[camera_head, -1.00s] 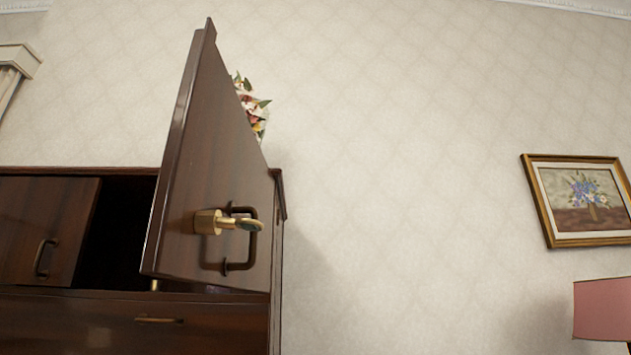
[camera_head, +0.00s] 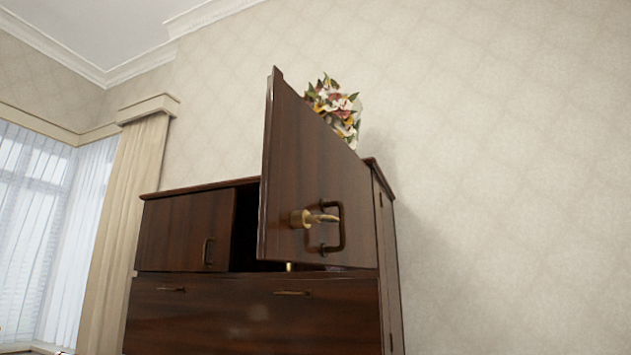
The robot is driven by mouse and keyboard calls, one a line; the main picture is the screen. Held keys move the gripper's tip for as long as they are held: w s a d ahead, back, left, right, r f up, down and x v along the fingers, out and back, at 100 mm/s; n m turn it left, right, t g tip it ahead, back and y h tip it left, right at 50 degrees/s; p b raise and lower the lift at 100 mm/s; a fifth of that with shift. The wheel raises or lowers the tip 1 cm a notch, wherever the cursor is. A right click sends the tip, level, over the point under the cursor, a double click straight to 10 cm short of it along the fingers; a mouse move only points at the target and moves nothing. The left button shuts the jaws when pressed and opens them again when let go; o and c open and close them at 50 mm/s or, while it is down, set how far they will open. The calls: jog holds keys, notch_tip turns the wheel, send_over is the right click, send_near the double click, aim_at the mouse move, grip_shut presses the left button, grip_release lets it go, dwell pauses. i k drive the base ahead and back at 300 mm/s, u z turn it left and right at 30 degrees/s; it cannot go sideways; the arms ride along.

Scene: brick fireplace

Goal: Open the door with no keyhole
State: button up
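A dark wooden cabinet (camera_head: 240,315) stands against the wall. Its right upper door (camera_head: 313,180) is swung open toward me and carries a brass lock with a key (camera_head: 312,218) in it, beside a dark handle (camera_head: 338,228). The left upper door (camera_head: 178,232) is shut. It has a dark handle (camera_head: 207,251), and I see no keyhole on it. A dark opening (camera_head: 245,230) shows between the left door and the open door. My gripper is out of view.
Drawer fronts with handles (camera_head: 292,293) lie below the doors. Flowers (camera_head: 335,110) stand on the cabinet top. A curtain (camera_head: 125,240) and a window (camera_head: 40,230) are at left. The wall at right is bare.

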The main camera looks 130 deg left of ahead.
aim_at(195, 233)
jog(key=u, duration=3.05)
jog(key=k, duration=1.3)
jog(key=u, duration=0.95)
jog(key=i, duration=1.05)
